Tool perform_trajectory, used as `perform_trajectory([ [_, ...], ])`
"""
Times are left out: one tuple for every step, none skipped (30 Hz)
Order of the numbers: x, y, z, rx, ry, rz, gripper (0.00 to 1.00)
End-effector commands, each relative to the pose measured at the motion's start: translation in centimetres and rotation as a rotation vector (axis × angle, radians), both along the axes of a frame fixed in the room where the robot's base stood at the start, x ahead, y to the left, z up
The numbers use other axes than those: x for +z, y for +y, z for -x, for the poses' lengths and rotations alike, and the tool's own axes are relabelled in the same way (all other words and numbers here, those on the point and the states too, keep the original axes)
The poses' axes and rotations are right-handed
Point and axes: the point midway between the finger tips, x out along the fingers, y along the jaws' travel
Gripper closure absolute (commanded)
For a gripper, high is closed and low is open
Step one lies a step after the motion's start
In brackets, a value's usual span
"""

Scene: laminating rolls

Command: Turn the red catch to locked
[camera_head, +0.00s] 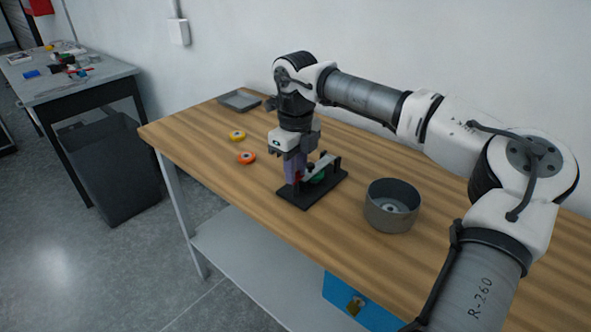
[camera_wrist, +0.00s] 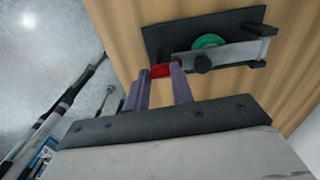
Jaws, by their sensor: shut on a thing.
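The red catch (camera_wrist: 161,71) sits at the left end of the black base plate in the wrist view. My gripper (camera_wrist: 160,76) is shut on it, one purple finger on each side. In the head view my gripper (camera_head: 294,172) points down at the near left part of the black base plate (camera_head: 297,198), and only a little red shows by the fingers. Whether the catch is locked cannot be told.
A grey round container (camera_head: 392,206) stands right of the fixture. A yellow roll (camera_head: 237,136) and an orange roll (camera_head: 246,157) lie to its left. A grey tray (camera_head: 239,100) is at the back left. The table's front left is clear.

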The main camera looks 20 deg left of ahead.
Motion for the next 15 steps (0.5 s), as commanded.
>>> perform_trajectory([
  [0.05,-0.01,-0.05,-0.015,-0.002,0.000,0.99],
  [0.06,-0.01,-0.05,-0.022,-0.002,0.000,0.99],
  [0.07,-0.01,-0.05,-0.029,-0.002,0.000,0.99],
  [0.08,-0.01,-0.05,-0.034,-0.002,0.000,0.99],
  [0.08,-0.01,-0.05,-0.039,-0.002,0.000,0.99],
  [0.09,-0.01,-0.05,-0.044,-0.002,0.000,0.99],
  [0.10,-0.01,-0.05,-0.047,-0.002,0.000,0.99],
  [0.10,-0.01,-0.05,-0.048,-0.002,0.000,0.99],
  [0.11,-0.01,-0.05,-0.050,-0.002,0.000,0.99],
  [0.11,-0.01,-0.05,-0.051,-0.002,0.000,0.99],
  [0.11,-0.01,-0.05,-0.051,-0.002,0.000,0.99],
  [0.11,-0.01,-0.05,-0.052,-0.002,0.000,0.99],
  [0.12,-0.01,-0.06,-0.052,-0.002,0.000,0.99],
  [0.12,-0.01,-0.06,-0.051,-0.002,0.000,0.99],
  [0.12,-0.01,-0.06,-0.051,-0.002,0.000,0.99],
])
